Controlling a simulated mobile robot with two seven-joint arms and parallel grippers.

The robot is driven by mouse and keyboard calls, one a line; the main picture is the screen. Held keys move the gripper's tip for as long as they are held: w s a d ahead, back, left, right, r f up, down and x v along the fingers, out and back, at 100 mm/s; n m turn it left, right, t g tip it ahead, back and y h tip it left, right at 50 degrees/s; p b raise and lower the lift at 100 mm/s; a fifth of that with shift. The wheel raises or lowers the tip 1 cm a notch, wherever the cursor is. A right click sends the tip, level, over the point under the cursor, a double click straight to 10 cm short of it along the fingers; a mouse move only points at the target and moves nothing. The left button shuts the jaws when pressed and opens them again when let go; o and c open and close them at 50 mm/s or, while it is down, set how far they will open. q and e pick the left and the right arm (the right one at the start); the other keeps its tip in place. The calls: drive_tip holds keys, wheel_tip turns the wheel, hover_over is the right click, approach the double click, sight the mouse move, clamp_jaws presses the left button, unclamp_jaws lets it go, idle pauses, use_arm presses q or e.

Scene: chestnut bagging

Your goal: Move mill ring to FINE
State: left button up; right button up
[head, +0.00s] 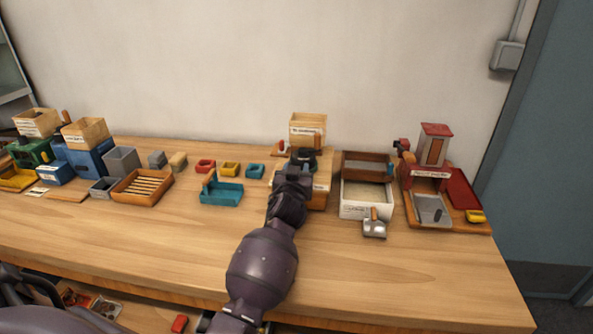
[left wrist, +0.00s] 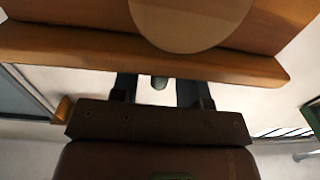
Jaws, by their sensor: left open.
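The wooden mill (head: 318,199) stands at the back centre of the table, with a pale labelled hopper (head: 309,130) on top. A dark round part (head: 303,155), possibly the mill ring, shows just beyond my gripper; the arm partly hides it. My left gripper (head: 298,170) is at the front of the mill. In the left wrist view its fingers (left wrist: 158,90) are apart, beside a wooden board (left wrist: 60,45). A small grey-green knob (left wrist: 160,82) shows between them; I cannot tell whether they touch it. No FINE mark is readable. My right gripper is not in view.
A white bin (head: 366,211) with a metal scoop (head: 374,229) stands right of the mill, then a red machine (head: 432,150). A teal tray (head: 221,193) and slatted wooden tray (head: 142,188) lie left. The table's front is mostly clear.

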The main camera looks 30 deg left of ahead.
use_arm(q)
drive_tip(key=v, duration=1)
drive_tip(key=shift+s+p, duration=0.3)
drive_tip(key=shift+d, duration=0.15)
